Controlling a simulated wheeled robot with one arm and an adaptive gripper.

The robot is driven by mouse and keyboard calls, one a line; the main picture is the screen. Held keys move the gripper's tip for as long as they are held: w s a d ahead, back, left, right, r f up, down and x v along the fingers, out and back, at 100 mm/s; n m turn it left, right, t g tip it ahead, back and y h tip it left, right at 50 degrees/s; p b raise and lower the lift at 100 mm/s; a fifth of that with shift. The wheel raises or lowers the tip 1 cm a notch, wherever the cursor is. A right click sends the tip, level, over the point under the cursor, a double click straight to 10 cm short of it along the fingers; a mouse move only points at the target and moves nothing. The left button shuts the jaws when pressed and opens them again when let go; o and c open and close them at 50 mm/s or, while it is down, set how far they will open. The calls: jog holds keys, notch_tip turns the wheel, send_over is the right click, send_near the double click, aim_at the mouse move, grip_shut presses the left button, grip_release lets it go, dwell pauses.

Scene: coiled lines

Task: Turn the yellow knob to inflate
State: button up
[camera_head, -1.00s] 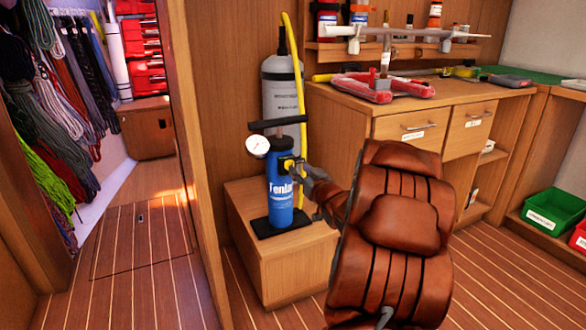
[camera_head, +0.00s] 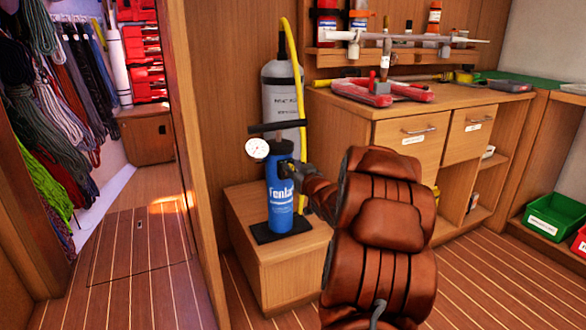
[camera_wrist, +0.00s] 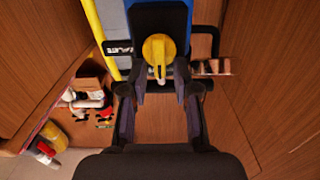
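The blue pump cylinder (camera_head: 281,198) stands upright on a black base plate, with a black T-handle (camera_head: 279,126) on top and a white round gauge (camera_head: 257,149) at its left. In the wrist view, the yellow knob (camera_wrist: 158,48) sits on a black block (camera_wrist: 160,17) with its narrow yellow lever pointing toward my gripper. My gripper (camera_wrist: 160,84) is open, one finger on each side of the lever, with visible gaps. In the head view, my gripper (camera_head: 292,173) is at the pump's right side and the knob is hidden there.
A grey cylinder (camera_head: 281,88) with a yellow hose (camera_head: 300,90) stands behind the pump. The pump rests on a wooden box (camera_head: 262,262). A workbench with drawers (camera_head: 412,150) is at the right. Coiled ropes (camera_head: 40,120) hang at the left.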

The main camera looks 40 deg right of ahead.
jog(key=shift+r, duration=0.1)
grip_shut()
jog(key=shift+r+m+p, duration=0.25)
jog(key=shift+m+p, duration=0.15)
jog(key=shift+p, duration=0.55)
jog(key=shift+s+d+f+m+p, duration=0.1)
jog(key=shift+d+f+m+p, duration=0.2)
jog(key=shift+m+p, duration=2.7)
jog(key=shift+s+d+f+m+p, duration=0.1)
jog(key=shift+d+f+m+p, duration=0.15)
jog(key=shift+m+p, duration=2.75)
jog(key=shift+d+f+m+p, duration=0.2)
jog(key=shift+d+m+p, duration=0.1)
jog(key=shift+m+p, duration=2.65)
jog(key=shift+n+p, duration=0.25)
jog(key=shift+p, duration=0.1)
jog(key=shift+o, duration=0.7)
grip_release()
jog(key=shift+o, duration=1)
jog(key=shift+w+f, duration=0.15)
jog(key=shift+f, duration=0.1)
